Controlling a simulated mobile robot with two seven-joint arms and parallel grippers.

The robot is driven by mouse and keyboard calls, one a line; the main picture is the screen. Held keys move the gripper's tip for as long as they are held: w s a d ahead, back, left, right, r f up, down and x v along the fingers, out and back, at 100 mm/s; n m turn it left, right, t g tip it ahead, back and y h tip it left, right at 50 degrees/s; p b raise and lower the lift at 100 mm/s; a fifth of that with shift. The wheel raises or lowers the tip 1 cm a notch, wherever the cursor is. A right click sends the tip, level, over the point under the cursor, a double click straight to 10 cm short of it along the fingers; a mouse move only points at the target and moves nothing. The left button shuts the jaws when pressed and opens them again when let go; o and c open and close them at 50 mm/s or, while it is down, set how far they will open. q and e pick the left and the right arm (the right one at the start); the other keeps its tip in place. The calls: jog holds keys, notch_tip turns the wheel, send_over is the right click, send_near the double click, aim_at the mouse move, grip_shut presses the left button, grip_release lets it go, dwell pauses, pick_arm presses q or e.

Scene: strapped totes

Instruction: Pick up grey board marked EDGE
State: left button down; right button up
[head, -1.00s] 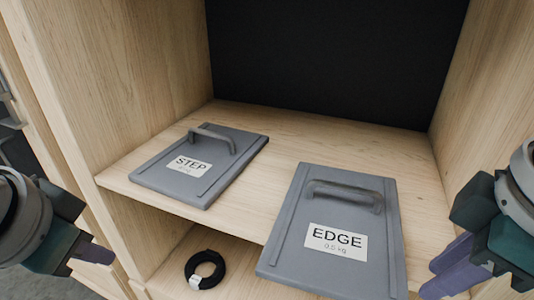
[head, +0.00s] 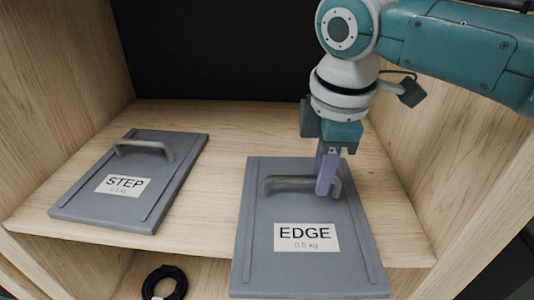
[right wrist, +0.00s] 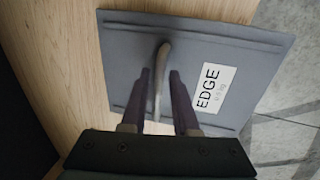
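The grey board marked EDGE (head: 262,215) lies flat on the wooden shelf, its near part sticking out past the front edge. Its raised bar handle (head: 283,183) is at the far end, above the white label. The board also shows in the right wrist view (right wrist: 250,62). My right gripper (head: 326,188) points down at the right part of the handle. In the right wrist view its two fingers (right wrist: 160,74) stand on either side of the handle, with gaps showing, so it is open around it. My left gripper is out of view.
A second grey board marked STEP (head: 150,170) lies on the shelf (head: 215,205) at the left, apart from EDGE. Wooden side walls and a dark back panel enclose the shelf. A black coiled ring (head: 165,283) lies on the level below.

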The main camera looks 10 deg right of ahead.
jog(key=shift+w+f, duration=0.25)
jog(key=shift+f, duration=0.8)
grip_shut()
jog(key=shift+r, duration=0.1)
dwell(0.5)
